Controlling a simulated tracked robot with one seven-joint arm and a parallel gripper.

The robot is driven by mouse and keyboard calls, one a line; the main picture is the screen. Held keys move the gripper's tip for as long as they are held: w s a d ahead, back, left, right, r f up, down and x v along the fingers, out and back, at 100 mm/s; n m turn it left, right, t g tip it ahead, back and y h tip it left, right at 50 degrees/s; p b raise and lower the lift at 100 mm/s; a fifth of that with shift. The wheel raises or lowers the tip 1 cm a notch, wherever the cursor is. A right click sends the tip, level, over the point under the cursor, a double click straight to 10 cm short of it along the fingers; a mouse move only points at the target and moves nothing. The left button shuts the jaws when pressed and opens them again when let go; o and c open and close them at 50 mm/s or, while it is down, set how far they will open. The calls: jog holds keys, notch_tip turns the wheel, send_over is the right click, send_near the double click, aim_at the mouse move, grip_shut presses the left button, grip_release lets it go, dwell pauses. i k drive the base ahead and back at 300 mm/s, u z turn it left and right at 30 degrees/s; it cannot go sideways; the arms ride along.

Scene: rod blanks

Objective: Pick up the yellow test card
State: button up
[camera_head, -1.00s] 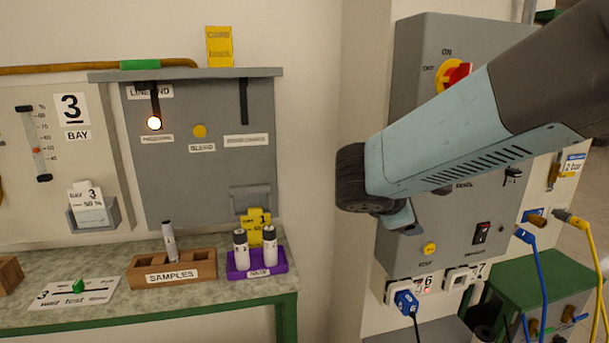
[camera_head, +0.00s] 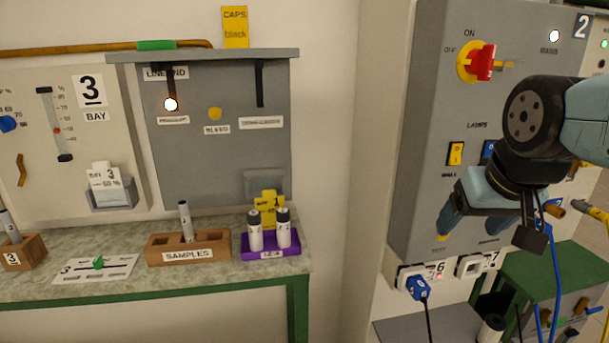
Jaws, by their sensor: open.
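A yellow card (camera_head: 268,207) with a dark 1 on it stands upright at a grey holder (camera_head: 264,184) on the grey panel, its lower part hidden behind two white bottles. Another yellow card (camera_head: 235,28) reading "CAPS black" stands upright on top of the panel. I cannot read the words "test card" on either. My gripper (camera_head: 474,224) is open, pointing down in front of the grey switch cabinet on the right, well away from both cards. I see nothing between its fingers.
Two white bottles with dark caps (camera_head: 284,228) stand in a purple tray (camera_head: 268,252) before the card. A wooden samples rack (camera_head: 215,245) holds a tube on its left. The switch cabinet (camera_head: 425,130) and plugged cables are near my gripper. Bare wall separates cabinet and bench.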

aim_at(268, 204)
jog(key=u, duration=0.2)
jog(key=i, duration=0.15)
jog(key=z, duration=3.3)
jog(key=k, duration=1.7)
jog(key=u, duration=0.45)
